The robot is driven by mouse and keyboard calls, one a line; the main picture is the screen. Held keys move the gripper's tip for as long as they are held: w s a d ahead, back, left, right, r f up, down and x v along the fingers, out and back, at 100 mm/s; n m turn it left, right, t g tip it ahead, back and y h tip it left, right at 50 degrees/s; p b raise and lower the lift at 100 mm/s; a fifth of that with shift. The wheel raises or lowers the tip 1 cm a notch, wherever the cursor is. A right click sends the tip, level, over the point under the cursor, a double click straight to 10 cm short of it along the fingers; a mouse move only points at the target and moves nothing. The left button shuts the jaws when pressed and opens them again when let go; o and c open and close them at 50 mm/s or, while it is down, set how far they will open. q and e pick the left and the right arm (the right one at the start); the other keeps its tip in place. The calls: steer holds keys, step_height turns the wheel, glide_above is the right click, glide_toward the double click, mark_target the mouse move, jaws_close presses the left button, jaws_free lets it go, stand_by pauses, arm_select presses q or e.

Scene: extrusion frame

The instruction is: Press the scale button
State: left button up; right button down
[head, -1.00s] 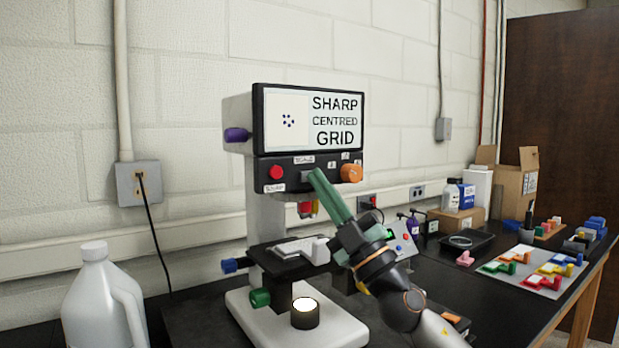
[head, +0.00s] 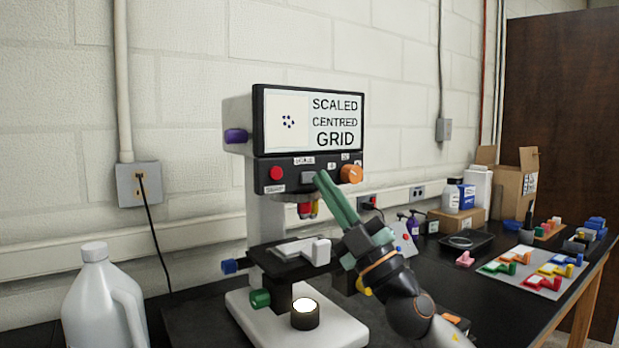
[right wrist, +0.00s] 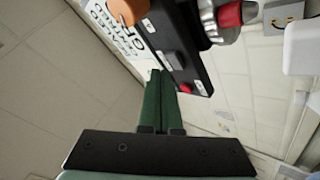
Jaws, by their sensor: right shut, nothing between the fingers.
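The microscope's black control panel (head: 264,171) sits under its screen (head: 314,118), which reads SCALED, CENTRED, GRID beside a cluster of dark dots. The grey scale button (head: 308,177) is on the panel, below a small white label, between a red button (head: 277,173) and an orange knob (head: 351,174). My right gripper (head: 322,179) is shut and empty, its green fingertips just right of and below the grey button, which is visible. In the right wrist view the shut fingers (right wrist: 157,75) point toward the panel (right wrist: 170,35). My left gripper is not in view.
The microscope stage (head: 284,265) and a lit lamp (head: 305,312) are below the panel. A white jug (head: 93,295) stands at left. Bottles, a cardboard box (head: 517,190) and coloured blocks on a white sheet (head: 548,283) lie to the right.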

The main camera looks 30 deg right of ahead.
steer(key=shift+s+d, duration=0.2)
steer(key=shift+s, duration=2.3)
